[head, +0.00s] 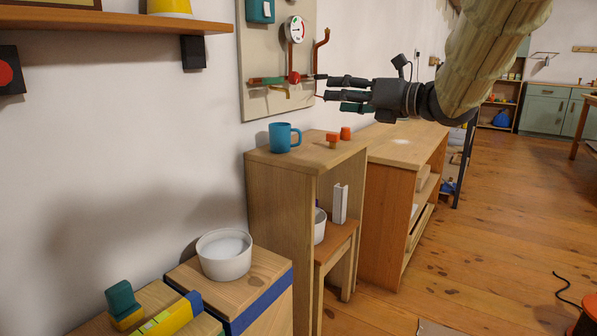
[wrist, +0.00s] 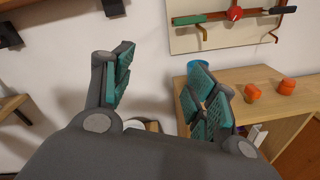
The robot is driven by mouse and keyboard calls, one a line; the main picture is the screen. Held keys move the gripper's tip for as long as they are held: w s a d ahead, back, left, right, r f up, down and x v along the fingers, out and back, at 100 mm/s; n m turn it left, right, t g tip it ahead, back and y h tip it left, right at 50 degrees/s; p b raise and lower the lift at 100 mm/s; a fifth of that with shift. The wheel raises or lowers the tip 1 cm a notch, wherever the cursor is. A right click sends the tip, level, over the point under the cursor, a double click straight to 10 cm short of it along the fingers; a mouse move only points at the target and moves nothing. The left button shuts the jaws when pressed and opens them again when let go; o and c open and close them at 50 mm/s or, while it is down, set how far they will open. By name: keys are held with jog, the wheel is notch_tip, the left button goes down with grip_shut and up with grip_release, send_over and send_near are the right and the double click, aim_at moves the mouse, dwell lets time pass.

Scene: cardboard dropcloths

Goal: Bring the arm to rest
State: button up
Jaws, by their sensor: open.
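My gripper (head: 328,89) is open and empty in the head view. It is held level in the air above the wooden cabinet, pointing left toward the wall panel. In the wrist view my gripper (wrist: 160,88) has its two teal-padded fingers spread wide, with nothing between them. My arm comes in from the upper right in a pale, padded sleeve.
A blue mug (head: 284,137) and two orange pieces (head: 333,140) stand on the cabinet below. The panel (head: 270,95) carries pipes, a red knob and a gauge (head: 294,30). A white bowl (head: 224,253) sits lower left. Open floor (head: 480,220) lies right.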

jog(key=w+d+f+m+t+h+p, duration=0.1)
jog(key=d+f+m+h, duration=0.2)
jog(key=f+m, duration=1.05)
jog(key=w+d+f+m+t+h+p, duration=0.1)
jog(key=w+d+f+m+h, duration=0.2)
jog(key=f, duration=1.9)
jog(key=s+d+f+m+g+h+p, duration=0.1)
jog(key=s+d+f+m+g+h, duration=0.1)
jog(key=s+f+m, duration=0.65)
jog(key=s+d+f+m+g+h, duration=0.15)
jog(key=s+f, duration=0.45)
jog(key=f, duration=0.7)
jog(key=s+d+f+m+g+h+p, duration=0.1)
jog(key=s+f+m+g+h, duration=0.1)
jog(key=s+f+m, duration=0.55)
jog(key=s+d+f+m+g+h, duration=0.1)
jog(key=s+f+m+g, duration=0.25)
jog(key=s, duration=0.65)
jog(key=s+d+f+m+g+p, duration=0.15)
jog(key=s+f, duration=0.35)
jog(key=s, duration=0.5)
jog(key=s+f+m+g+h, duration=0.1)
jog(key=s+f+m+g, duration=0.3)
jog(key=s, duration=0.7)
notch_tip(320, 180, up, 37)
jog(key=n+t+p, duration=0.1)
jog(key=p, duration=3.6)
jog(key=shift+w+t+p, duration=0.3)
jog(key=shift+w+t, duration=0.05)
